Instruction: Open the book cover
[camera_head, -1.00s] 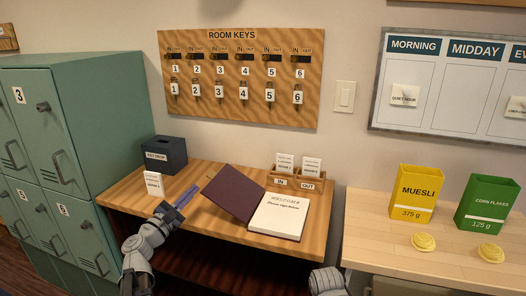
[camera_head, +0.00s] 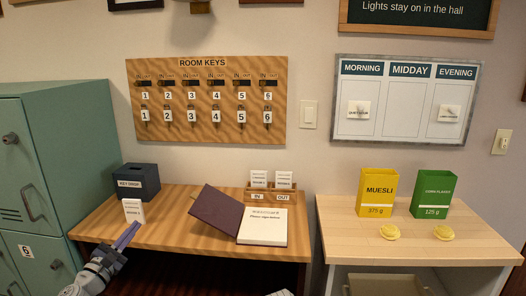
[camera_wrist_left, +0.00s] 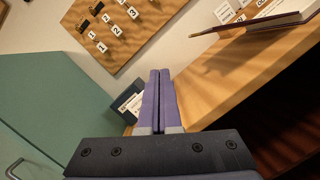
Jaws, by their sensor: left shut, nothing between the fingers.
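The book (camera_head: 262,226) lies on the wooden desk with its dark maroon cover (camera_head: 216,214) raised and tilted to the left, showing a white printed page. In the left wrist view the book (camera_wrist_left: 270,23) shows at the upper right, edge on. My left gripper (camera_head: 128,234) is shut and empty, left of the book and apart from it, near the desk's front left edge. Its purple fingers (camera_wrist_left: 159,98) are together in the left wrist view. My right gripper is not clearly in view; only a small grey piece shows at the bottom edge of the head view.
A white card (camera_head: 133,211) and a dark key drop box (camera_head: 137,182) stand on the desk's left. A wooden IN/OUT card holder (camera_head: 271,194) stands behind the book. Green lockers (camera_head: 40,160) are at left. Muesli (camera_head: 377,194) and corn flakes boxes (camera_head: 433,195) stand on the right table.

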